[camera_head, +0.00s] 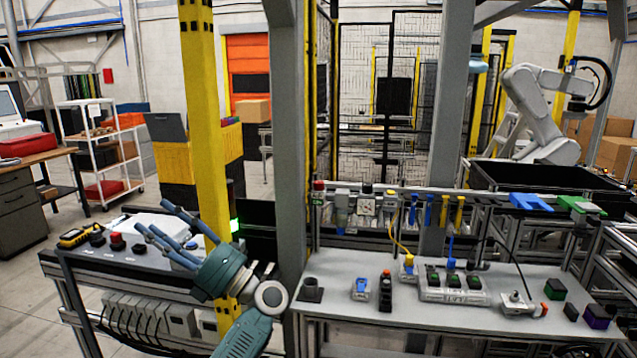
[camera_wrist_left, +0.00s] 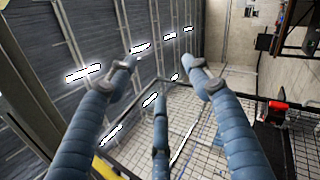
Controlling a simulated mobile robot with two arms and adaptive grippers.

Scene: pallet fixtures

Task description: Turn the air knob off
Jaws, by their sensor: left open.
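My left gripper (camera_head: 160,222) is in front of the left workbench (camera_head: 130,268), by the yellow post, with its blue fingers spread toward the upper left. The left wrist view shows the three fingers apart (camera_wrist_left: 165,85) with nothing held between them. On that bench are black knobs (camera_head: 97,238) and a red button (camera_head: 117,241); the fingers and hand cover part of the bench top. I cannot tell which of these is the air knob. My right gripper is in neither view.
The right workbench (camera_head: 335,268) holds a black switch box (camera_head: 386,291), a grey block with several switches (camera_head: 452,289) and coloured blocks. A yellow post (camera_head: 208,120) and a grey post (camera_head: 288,150) stand near my left arm. A yellow meter (camera_head: 73,240) lies on the left bench.

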